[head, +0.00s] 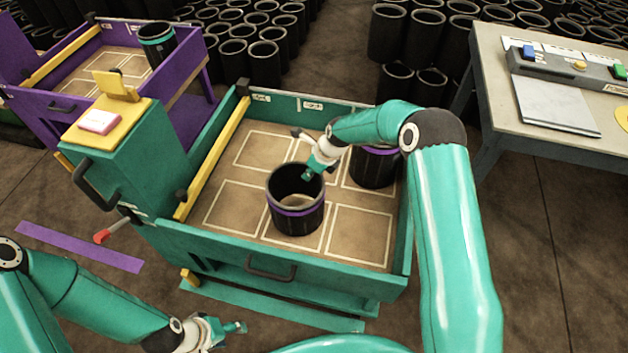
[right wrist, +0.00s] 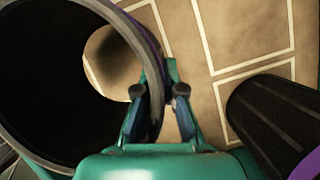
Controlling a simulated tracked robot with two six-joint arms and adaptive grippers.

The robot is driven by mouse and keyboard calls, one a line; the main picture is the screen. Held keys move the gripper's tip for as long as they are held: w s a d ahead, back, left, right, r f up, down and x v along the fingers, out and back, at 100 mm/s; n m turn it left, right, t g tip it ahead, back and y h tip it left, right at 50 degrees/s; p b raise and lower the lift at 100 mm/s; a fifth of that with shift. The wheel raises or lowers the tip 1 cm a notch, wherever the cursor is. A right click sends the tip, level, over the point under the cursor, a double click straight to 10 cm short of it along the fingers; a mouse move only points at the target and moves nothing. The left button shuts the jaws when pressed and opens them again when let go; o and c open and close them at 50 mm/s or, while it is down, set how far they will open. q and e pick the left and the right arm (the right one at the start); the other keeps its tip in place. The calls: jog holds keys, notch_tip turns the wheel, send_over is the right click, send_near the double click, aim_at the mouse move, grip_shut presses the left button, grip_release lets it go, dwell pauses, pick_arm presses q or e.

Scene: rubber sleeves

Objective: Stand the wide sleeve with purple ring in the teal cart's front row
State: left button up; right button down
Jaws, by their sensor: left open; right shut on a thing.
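The wide black sleeve with a purple ring (head: 295,212) is upright over the middle cell of the teal cart's (head: 225,240) front row. Whether its base touches the cart floor is hard to tell. My right gripper (head: 312,171) is shut on its far rim. In the right wrist view the sleeve's wall (right wrist: 125,25) passes between the fingers (right wrist: 159,93), and floor shows through its bore. A second black sleeve with a purple ring (head: 372,170) stands in the back row at right, partly behind my right arm. My left gripper (head: 236,328) is open and empty, outside the cart's front.
The cart floor has outlined cells; those left of the held sleeve and at front right (head: 358,236) are empty. A purple cart (head: 70,110) with a teal-ringed sleeve (head: 157,42) is at back left. A workbench (head: 490,80) stands right. Many black sleeves fill the back.

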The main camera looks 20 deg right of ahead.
aim_at(305, 188)
jog(key=shift+f, duration=2.15)
jog(key=c, duration=1.3)
grip_release()
jog(key=shift+r, duration=0.1)
jog(key=v, duration=1.1)
jog(key=shift+s+d+r, duration=0.15)
jog(key=shift+d+r, duration=0.05)
jog(key=shift+r, duration=0.15)
